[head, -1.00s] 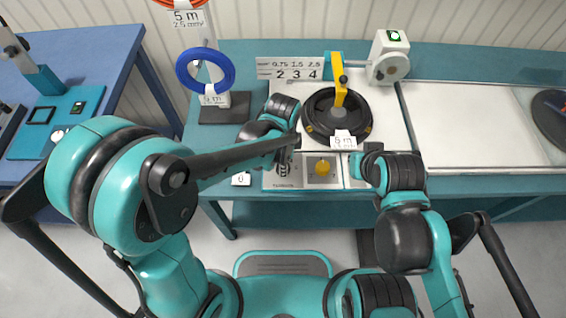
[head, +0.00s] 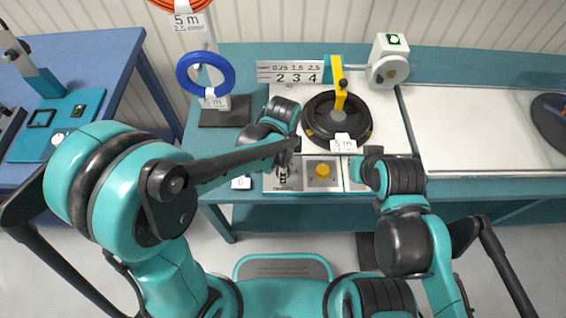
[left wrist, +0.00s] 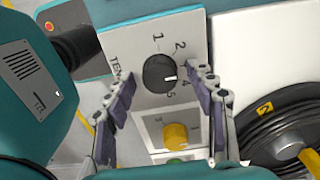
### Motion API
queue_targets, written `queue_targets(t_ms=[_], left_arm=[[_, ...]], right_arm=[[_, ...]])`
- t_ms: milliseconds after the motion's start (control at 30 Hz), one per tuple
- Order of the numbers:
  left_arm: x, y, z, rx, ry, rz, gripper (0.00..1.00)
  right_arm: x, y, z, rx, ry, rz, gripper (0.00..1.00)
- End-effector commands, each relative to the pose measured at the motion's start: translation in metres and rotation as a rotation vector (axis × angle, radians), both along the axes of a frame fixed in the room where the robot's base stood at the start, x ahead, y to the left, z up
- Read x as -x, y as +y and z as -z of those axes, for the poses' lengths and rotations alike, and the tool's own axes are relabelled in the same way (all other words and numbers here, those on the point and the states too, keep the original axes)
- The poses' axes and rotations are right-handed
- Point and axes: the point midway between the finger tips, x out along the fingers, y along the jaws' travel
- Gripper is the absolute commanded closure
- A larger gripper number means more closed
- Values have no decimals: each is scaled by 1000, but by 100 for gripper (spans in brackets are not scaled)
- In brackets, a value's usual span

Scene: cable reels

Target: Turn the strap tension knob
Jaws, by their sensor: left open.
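The black tension knob (left wrist: 159,73) sits on a pale panel (left wrist: 128,44) marked with numbers and a partly hidden label starting "TEN". Its white mark points right, roughly toward the 4. My left gripper (left wrist: 164,78) is open, one finger on each side of the knob, with gaps visible; height above the panel is hard to judge. In the head view, my left gripper (head: 284,167) is over the panel at the bench's front edge and largely hides the knob. My right gripper (head: 366,166) is right of the yellow knob; its fingers are not clear.
A yellow knob (head: 322,171) sits on the neighbouring panel. Behind is a black reel (head: 313,130) under a yellow arm (head: 339,82) with a "5 m" tag. A blue cable coil (head: 184,78) hangs at back left. A white surface (head: 480,125) on the right is clear.

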Motion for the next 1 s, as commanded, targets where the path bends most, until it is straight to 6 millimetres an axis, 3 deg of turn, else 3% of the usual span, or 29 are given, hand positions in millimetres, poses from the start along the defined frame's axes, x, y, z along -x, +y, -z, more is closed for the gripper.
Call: queue_targets(t_ms=[167,400,600,767,1000], left_arm=[[0,0,-20,0,0,0,44],[0,0,-73,0,0,0,44],[0,0,-106,0,0,0,44],[0,0,-117,0,0,0,44],[0,0,-119,0,0,0,44]], right_arm=[[0,0,0,0,0,0,100],[0,0,0,0,0,0,100],[0,0,0,0,0,0,100],[0,0,0,0,0,0,100],[0,0,0,0,0,0,100]])
